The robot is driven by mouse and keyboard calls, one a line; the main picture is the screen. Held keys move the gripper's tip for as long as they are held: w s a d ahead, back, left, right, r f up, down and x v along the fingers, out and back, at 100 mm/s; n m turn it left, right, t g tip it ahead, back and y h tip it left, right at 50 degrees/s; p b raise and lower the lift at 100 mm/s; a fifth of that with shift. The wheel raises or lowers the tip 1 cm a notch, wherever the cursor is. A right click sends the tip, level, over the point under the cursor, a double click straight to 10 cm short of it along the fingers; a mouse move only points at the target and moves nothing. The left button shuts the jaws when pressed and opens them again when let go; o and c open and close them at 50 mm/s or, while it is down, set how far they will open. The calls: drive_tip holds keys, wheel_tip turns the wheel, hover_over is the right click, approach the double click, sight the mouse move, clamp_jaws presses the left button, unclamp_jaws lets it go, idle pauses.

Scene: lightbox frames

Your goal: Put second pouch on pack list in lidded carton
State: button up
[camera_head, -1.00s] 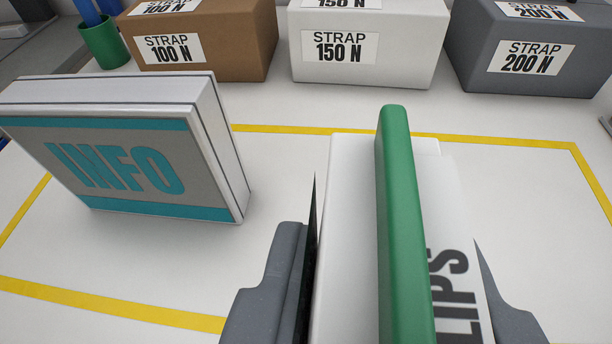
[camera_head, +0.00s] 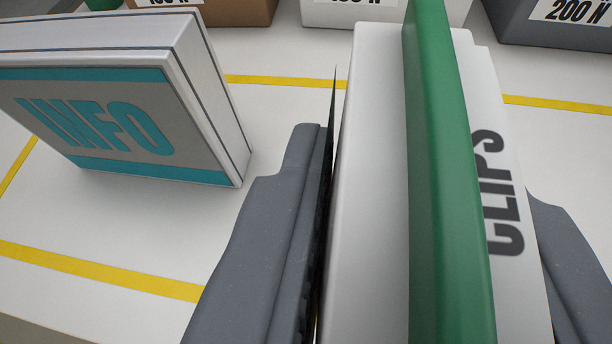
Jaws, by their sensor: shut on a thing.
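A white block-shaped item (camera_head: 375,190) with a green band along its top and the word CLIPS on its right side stands between the fingers of my gripper (camera_head: 432,160). My gripper is shut on it, one finger on each side. Its lower part is hidden. I cannot tell if it is a pouch. No pack list can be made out. A brown box (camera_head: 235,10), a white box (camera_head: 310,12) and a dark grey box (camera_head: 540,35) stand at the back, cut by the top edge. Only the dark grey one's "200 N" reads clearly; I cannot tell which is lidded.
A grey and teal INFO box or binder (camera_head: 110,125) stands upright at the left, apart from my gripper. Yellow lines (camera_head: 110,272) mark an area on the white table (camera_head: 275,50). A green cup (camera_head: 103,4) is cut off at the top left.

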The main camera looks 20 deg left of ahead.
drive_tip(key=f+b, duration=0.4)
drive_tip(key=d+f+b, duration=0.1)
drive_tip(key=f+b, duration=0.1)
drive_tip(key=shift+s+f, duration=0.1)
drive_tip(key=shift+f, duration=0.2)
drive_tip(key=p, duration=0.1)
drive_tip(key=w+a+p, duration=0.1)
drive_tip(key=w+p, duration=0.1)
drive_tip(key=shift+w+a+f, duration=0.15)
drive_tip(key=shift+f, duration=0.1)
drive_tip(key=shift+w+a+f, duration=0.8)
drive_tip(key=shift+w+a, duration=0.05)
drive_tip(key=shift+w, duration=0.7)
drive_tip(key=shift+w+a+f, duration=0.75)
drive_tip(key=shift+w+a, duration=0.05)
drive_tip(key=shift+w, duration=0.8)
drive_tip(key=shift+w+a+f, duration=0.8)
drive_tip(key=shift+w+a, duration=0.05)
drive_tip(key=shift+w, duration=0.7)
drive_tip(key=shift+f, duration=0.15)
